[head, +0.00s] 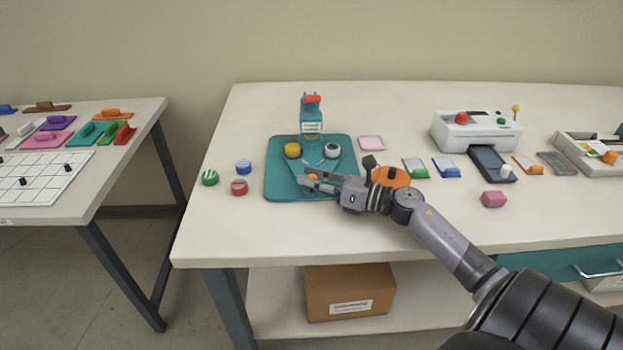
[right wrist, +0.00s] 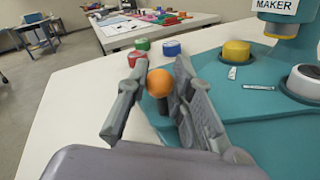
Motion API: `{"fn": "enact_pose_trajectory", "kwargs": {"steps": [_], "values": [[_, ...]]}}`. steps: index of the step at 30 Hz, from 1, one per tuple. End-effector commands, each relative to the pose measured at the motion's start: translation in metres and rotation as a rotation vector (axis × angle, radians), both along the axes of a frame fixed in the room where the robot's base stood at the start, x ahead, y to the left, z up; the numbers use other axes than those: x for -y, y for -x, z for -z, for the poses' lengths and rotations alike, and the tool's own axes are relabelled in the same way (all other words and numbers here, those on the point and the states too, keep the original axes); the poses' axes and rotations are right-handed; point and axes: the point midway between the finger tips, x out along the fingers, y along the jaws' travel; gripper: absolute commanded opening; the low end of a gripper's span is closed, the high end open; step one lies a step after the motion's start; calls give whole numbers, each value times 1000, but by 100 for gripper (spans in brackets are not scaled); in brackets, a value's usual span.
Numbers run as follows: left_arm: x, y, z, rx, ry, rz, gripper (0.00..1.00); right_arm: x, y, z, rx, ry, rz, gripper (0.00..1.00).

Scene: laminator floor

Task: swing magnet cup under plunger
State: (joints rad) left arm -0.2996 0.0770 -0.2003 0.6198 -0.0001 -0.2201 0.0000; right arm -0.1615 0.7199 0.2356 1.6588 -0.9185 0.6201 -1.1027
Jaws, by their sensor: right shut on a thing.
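The teal magnet maker (head: 311,112) with a red top stands at the back of its teal base (head: 275,185). A yellow cup (head: 292,150) sits at the front left of its column, and a white cup with a dark centre (head: 332,150) at the front right. Both cups also show in the right wrist view, yellow (right wrist: 236,52) and white (right wrist: 306,84). My right gripper (head: 308,179) is at the base's front, shut on an orange ball knob (right wrist: 159,83). My left gripper is out of view.
Green (head: 209,177), blue (head: 243,167) and red (head: 239,187) round pieces lie left of the base. A pink pad (head: 372,143) lies right of it. A white laminator (head: 475,131) stands farther right. The front left table is clear.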

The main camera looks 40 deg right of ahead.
Motion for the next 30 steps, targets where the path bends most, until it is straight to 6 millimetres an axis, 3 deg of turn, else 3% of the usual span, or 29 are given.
{"fn": "enact_pose_trajectory", "kwargs": {"steps": [7,8,16,25,30], "values": [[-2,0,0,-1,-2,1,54,-1,1,1,-4,-5,-4,0],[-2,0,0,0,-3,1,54,-1,1,1,-4,-5,-4,22],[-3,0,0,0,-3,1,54,0,0,1,-1,-1,-1,40],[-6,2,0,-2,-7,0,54,1,1,0,-1,0,0,40],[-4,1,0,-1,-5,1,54,9,16,2,-4,0,1,40]]}}
